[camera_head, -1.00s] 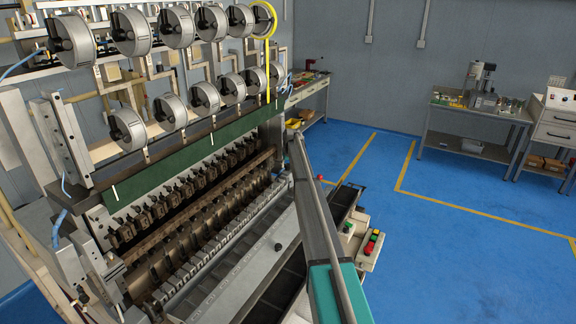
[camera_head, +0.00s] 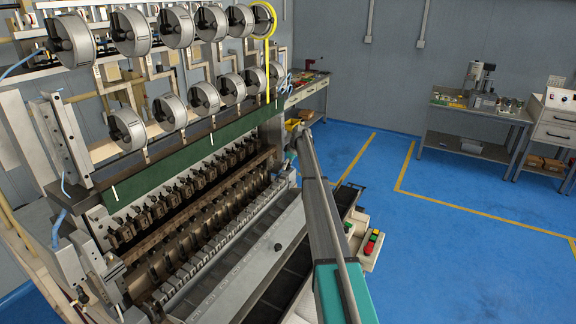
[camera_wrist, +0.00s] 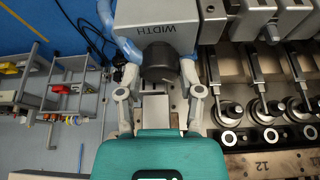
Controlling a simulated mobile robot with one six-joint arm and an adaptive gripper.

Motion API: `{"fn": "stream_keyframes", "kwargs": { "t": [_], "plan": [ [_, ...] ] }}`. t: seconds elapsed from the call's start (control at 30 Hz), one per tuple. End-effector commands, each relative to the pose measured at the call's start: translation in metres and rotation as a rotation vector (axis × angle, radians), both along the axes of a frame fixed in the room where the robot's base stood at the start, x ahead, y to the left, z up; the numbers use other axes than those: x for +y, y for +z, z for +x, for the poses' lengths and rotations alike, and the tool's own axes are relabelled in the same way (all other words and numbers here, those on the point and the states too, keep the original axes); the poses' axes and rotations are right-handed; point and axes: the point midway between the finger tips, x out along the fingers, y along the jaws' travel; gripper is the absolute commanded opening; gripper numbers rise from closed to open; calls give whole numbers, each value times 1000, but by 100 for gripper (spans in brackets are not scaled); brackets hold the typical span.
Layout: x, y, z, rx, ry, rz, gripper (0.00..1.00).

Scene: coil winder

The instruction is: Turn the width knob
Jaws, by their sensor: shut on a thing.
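The width knob (camera_wrist: 158,62) is a dark round knob on a grey housing (camera_wrist: 160,28) marked "WIDTH", at the top middle of the wrist view. My gripper (camera_wrist: 158,80) reaches up to it with one finger on each side, and its fingers are shut on the knob. The knob's lower face shows between the fingers. In the head view my arm extends to the far right end of the coil winder (camera_head: 215,215). The knob and fingertips are too small or hidden to make out there.
In the wrist view a row of metal guides and rollers (camera_wrist: 265,110) lies close right of my gripper. Shelves with coloured items (camera_wrist: 70,90) stand at the left. In the head view, a box with red and green buttons (camera_head: 371,243) is right of my arm; blue floor beyond is open.

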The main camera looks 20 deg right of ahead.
Motion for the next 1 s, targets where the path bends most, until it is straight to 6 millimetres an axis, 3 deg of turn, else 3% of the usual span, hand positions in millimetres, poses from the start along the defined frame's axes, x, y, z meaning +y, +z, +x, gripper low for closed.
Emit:
{"fn": "stream_keyframes", "kwargs": {
  "t": [0.3,0.73,0.77,0.93,1.0],
  "plan": [
    [-2,0,0,1,118,-2,0],
    [-2,0,0,1,130,-4,0],
    [-2,0,0,1,130,-4,52],
    [-1,0,0,0,130,-3,83],
    [-1,0,0,0,130,-3,83]
  ]
}}
